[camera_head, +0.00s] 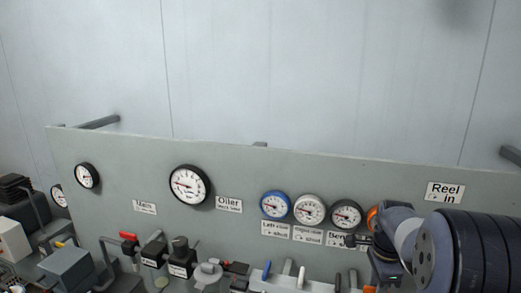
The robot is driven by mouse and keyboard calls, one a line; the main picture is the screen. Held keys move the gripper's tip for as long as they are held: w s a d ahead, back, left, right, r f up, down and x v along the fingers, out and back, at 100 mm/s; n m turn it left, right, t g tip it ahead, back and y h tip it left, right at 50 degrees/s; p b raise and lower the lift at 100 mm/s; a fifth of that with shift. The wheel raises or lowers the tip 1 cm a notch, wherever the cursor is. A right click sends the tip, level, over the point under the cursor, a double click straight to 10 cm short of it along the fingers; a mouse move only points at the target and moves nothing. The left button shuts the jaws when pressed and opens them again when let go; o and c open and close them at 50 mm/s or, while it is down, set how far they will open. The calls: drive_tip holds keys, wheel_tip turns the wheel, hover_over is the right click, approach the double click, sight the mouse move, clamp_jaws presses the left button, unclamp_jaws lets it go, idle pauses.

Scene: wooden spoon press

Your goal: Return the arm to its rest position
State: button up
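My arm (460,250) reaches in from the lower right, with a dark ribbed link and a blue-grey wrist part in front of the grey panel (330,172). Small dark parts (365,241) at the arm's left end overlap the label under the rightmost of three grouped gauges. They may belong to my gripper, but I cannot make out two fingers or whether anything is held. I cannot tell whether the arm's end touches the panel fittings.
Gauges with white dials, including a large one (189,184) and a blue-rimmed one (275,204), line the panel. Valves and fittings (180,258) crowd its lower edge. A "Reel in" label (445,192) is at the right. The pale wall (300,70) above is clear.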

drive_tip(key=n, duration=0.4)
drive_tip(key=shift+b, duration=0.3)
drive_tip(key=shift+n, duration=1.7)
